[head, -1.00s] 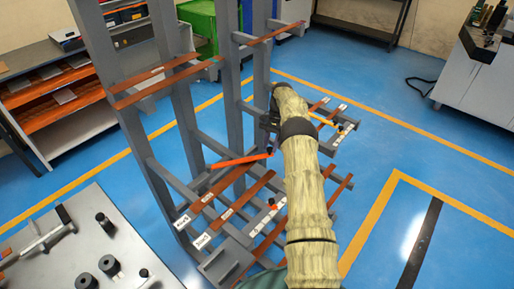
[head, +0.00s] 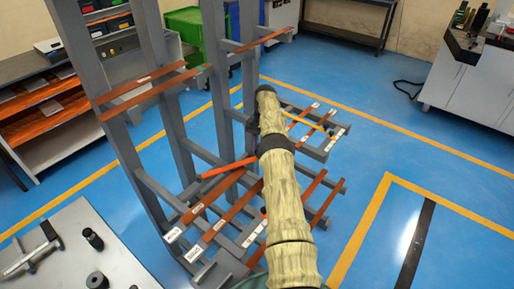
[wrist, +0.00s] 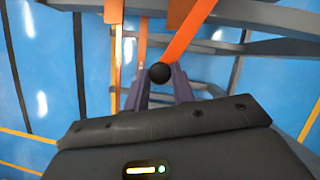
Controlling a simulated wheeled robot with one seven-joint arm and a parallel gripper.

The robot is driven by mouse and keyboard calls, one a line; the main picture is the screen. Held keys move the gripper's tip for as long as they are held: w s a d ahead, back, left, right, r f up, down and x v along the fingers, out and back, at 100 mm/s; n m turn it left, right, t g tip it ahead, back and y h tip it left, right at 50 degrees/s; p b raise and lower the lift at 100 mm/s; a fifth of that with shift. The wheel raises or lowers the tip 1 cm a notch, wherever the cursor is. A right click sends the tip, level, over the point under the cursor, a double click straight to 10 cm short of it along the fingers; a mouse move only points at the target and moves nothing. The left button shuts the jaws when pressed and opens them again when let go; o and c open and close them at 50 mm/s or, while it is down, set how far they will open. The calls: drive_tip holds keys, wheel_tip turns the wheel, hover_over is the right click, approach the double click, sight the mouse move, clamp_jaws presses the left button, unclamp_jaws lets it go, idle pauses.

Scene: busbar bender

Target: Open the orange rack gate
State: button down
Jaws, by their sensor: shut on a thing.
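The orange rack gate (head: 228,166) is a bright orange bar on the grey rack, reaching from the left toward my arm in the head view. In the wrist view the orange bar (wrist: 188,28) runs from the top edge down to a round black knob (wrist: 160,72). My gripper (wrist: 160,86) is shut on this knob, with one finger on each side. In the head view my forearm hides the gripper, the knob and the right end of the bar.
The grey rack (head: 213,75) has tall posts and arms bearing labelled copper bars (head: 240,203) beside and under the gate. A grey table (head: 60,262) stands front left, and a white cabinet (head: 470,90) far right.

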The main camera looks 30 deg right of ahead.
drive_tip(key=c, duration=1.2)
unclamp_jaws()
drive_tip(key=shift+o, duration=0.2)
drive_tip(key=shift+r, duration=0.15)
wheel_tip(320, 180, up, 8)
drive_tip(key=p, duration=0.3)
drive_tip(key=shift+p, duration=0.35)
drive_tip(key=shift+s+d+r+p, duration=0.1)
drive_tip(key=shift+r+p, duration=0.7)
drive_tip(key=shift+p, duration=0.35)
